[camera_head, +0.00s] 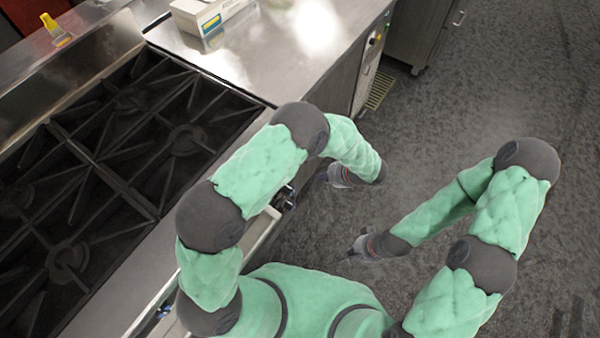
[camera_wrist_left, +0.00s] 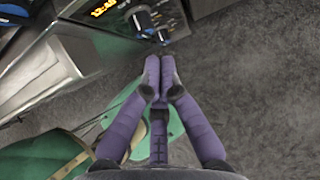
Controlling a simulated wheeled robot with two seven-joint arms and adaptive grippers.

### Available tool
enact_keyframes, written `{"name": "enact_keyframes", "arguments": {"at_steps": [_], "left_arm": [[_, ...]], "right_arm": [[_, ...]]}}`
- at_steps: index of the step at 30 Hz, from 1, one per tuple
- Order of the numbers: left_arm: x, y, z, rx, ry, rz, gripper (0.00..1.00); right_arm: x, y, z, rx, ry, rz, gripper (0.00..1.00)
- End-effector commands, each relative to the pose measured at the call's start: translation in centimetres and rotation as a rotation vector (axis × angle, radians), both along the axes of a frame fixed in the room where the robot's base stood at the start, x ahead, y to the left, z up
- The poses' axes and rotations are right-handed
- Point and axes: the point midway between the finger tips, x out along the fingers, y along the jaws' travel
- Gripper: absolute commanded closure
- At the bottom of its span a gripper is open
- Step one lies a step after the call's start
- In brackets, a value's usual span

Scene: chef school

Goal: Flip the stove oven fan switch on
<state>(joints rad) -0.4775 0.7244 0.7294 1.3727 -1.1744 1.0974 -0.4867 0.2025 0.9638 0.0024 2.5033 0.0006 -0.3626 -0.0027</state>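The stove (camera_head: 130,150) with black grates fills the left of the head view, and parts of its front controls (camera_head: 287,197) show beside my left arm. In the left wrist view, the oven's control panel (camera_wrist_left: 120,22) is at the top, with a lit orange clock display (camera_wrist_left: 103,8) and dark round knobs (camera_wrist_left: 141,21). I cannot single out the fan switch. My left gripper (camera_head: 328,178) is beside the stove front, over the floor. In the left wrist view its purple fingers (camera_wrist_left: 160,72) are together and empty, just below the knobs. My right gripper (camera_head: 356,247) hangs over the floor; its fingers are too small to read.
A steel counter (camera_head: 285,50) with a white box (camera_head: 205,14) adjoins the stove. A yellow bottle (camera_head: 50,25) stands on the back ledge. A cabinet (camera_head: 420,30) is at the top. The dark floor (camera_head: 480,100) to the right is clear.

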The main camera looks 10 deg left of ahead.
Motion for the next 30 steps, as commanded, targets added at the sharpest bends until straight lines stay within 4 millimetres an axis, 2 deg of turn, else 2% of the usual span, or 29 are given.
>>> {"name": "enact_keyframes", "arguments": {"at_steps": [5, 11, 24, 30], "left_arm": [[0.0, 0.1, -0.2, -0.001, 0.001, 0.002, 1.0], [0.4, 1.3, -1.9, -0.001, 0.003, 0.005, 1.0], [2.0, 5.9, -8.3, -0.002, 0.002, 0.005, 1.0], [3.0, 8.4, -8.4, -0.003, 0.002, 0.004, 1.0]], "right_arm": [[0.0, 0.0, -0.1, 0.0, 0.0, 0.0, 1.0], [0.0, 0.0, -0.7, 0.0, 0.0, 0.0, 1.0], [0.0, 0.0, -3.1, 0.0, 0.0, 0.0, 1.0], [0.0, 0.0, -3.6, 0.0, 0.0, 0.0, 1.0]]}}
